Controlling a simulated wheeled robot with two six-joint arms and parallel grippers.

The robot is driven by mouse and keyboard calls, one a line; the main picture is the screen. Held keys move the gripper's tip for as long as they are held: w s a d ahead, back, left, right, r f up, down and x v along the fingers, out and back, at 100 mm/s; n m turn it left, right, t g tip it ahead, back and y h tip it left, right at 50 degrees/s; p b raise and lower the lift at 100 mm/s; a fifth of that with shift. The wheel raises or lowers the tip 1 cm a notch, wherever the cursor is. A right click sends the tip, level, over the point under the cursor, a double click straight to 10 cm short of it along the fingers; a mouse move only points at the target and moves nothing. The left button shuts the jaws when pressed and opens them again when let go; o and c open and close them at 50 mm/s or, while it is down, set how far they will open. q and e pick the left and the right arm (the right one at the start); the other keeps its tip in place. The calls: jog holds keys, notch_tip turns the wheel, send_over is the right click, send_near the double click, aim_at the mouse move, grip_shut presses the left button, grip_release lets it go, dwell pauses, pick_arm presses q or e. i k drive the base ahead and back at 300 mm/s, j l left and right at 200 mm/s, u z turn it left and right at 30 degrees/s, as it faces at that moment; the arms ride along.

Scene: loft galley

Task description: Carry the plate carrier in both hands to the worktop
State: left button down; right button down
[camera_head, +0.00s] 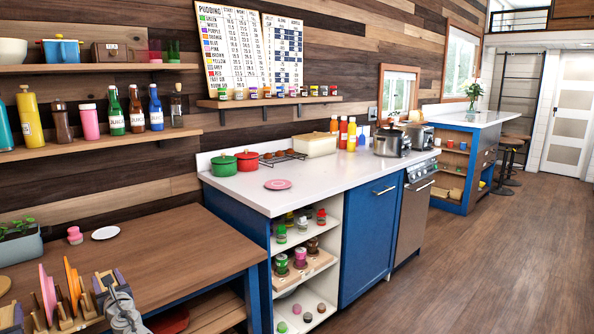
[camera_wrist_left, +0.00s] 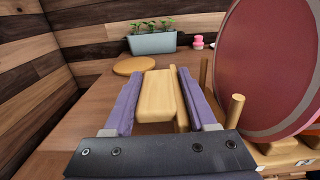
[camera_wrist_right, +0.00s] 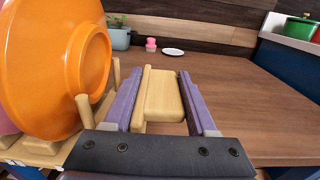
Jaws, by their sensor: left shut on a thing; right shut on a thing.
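The wooden plate carrier (camera_head: 66,323) is at the bottom left of the head view, by the near edge of the wooden table. It holds upright plates between pegs, among them a pink plate (camera_head: 47,293) and an orange plate (camera_head: 73,285). My right gripper (camera_head: 108,281) is shut on the carrier's right handle (camera_wrist_right: 163,98). My left gripper (camera_wrist_left: 158,88) is shut on its left handle (camera_wrist_left: 156,100); only part of it shows in the head view. The carrier's underside is hidden. The white worktop (camera_head: 330,176) lies farther right.
The wooden table (camera_head: 165,248) is mostly bare, with a planter (camera_head: 20,245), a pink item (camera_head: 74,235) and a white dish (camera_head: 105,233) at its back. On the worktop are red and green pots, a pink plate (camera_head: 278,184) and a rack (camera_head: 282,158). Floor (camera_head: 450,270) is clear at right.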

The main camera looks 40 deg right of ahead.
aim_at(340, 168)
jog(key=z, duration=1.45)
jog(key=i+l+z, duration=0.1)
jog(key=i+l, duration=1)
